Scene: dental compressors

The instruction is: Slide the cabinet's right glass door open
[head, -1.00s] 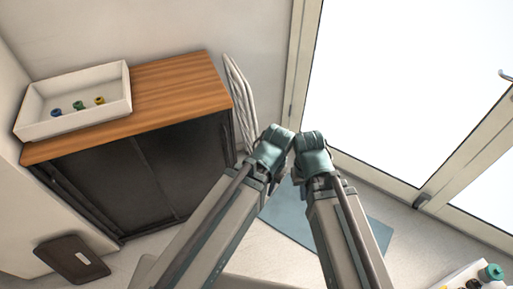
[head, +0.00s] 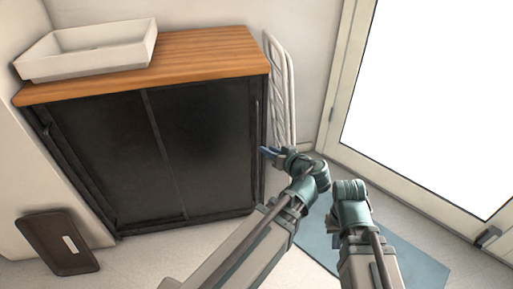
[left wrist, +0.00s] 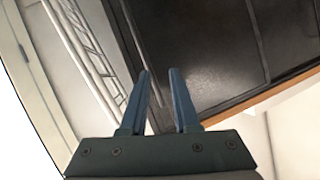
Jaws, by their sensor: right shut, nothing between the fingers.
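The cabinet (head: 30,96) stands at the left in the head view with two dark sliding glass panels. The right glass door (head: 212,135) covers the right half of the front, and the left door (head: 105,150) the left half. The right door's dark panel also fills the top of the left wrist view (left wrist: 205,45). My left gripper (head: 266,151) is beside the cabinet's right front edge, its blue fingers pointing left towards it. In the left wrist view its fingers (left wrist: 160,75) are apart and empty. My right gripper (head: 350,188) is low in front of the white glazed door, its fingers hidden.
A white tray (head: 85,68) sits on the wooden top (head: 205,50). A folded white rack (head: 283,90) leans by the wall right of the cabinet. A dark flat case (head: 58,240) is on the floor at left. A blue-grey mat (head: 405,265) lies under my arms.

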